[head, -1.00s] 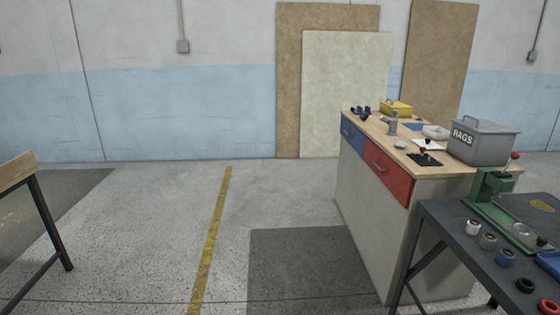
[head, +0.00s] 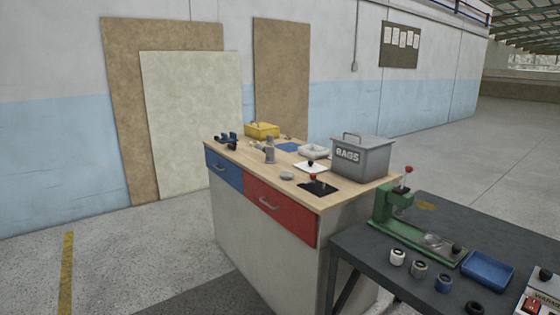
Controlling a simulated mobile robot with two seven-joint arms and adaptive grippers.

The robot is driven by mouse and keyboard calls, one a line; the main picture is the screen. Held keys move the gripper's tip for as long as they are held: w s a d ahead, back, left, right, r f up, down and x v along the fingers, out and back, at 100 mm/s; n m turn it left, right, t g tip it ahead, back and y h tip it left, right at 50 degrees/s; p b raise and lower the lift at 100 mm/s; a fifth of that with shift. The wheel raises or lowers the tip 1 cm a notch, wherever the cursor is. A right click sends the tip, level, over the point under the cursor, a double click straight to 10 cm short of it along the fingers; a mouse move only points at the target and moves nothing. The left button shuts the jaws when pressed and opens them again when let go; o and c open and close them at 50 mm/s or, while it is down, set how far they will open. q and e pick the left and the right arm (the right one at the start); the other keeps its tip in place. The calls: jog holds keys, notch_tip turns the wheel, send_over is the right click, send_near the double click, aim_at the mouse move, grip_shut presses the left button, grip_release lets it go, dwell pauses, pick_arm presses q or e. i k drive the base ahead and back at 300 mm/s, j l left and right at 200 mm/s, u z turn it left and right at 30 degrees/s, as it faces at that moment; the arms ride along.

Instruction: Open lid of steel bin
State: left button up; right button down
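The steel bin (head: 362,164) is a grey box labelled RAGS. It stands on the right end of the wooden-topped workbench (head: 318,199). Its lid (head: 362,143) is on and shut, with a raised handle (head: 352,136) on top. Neither of my grippers shows in the head view.
The bench has a blue drawer (head: 224,170) and a red drawer (head: 280,210), both shut. A dark table (head: 375,262) with a green press (head: 400,215) and a blue tray (head: 487,270) stands in front at right. Floor at far right (head: 510,140) is clear.

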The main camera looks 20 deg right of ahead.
aim_at(366, 142)
jog(key=i+j+z, duration=0.2)
jog(key=z, duration=0.25)
jog(key=i+j+z, duration=0.6)
jog(key=j+z, duration=0.3)
jog(key=i+j+z, duration=0.15)
jog(key=j+z, duration=0.3)
jog(key=l, duration=0.1)
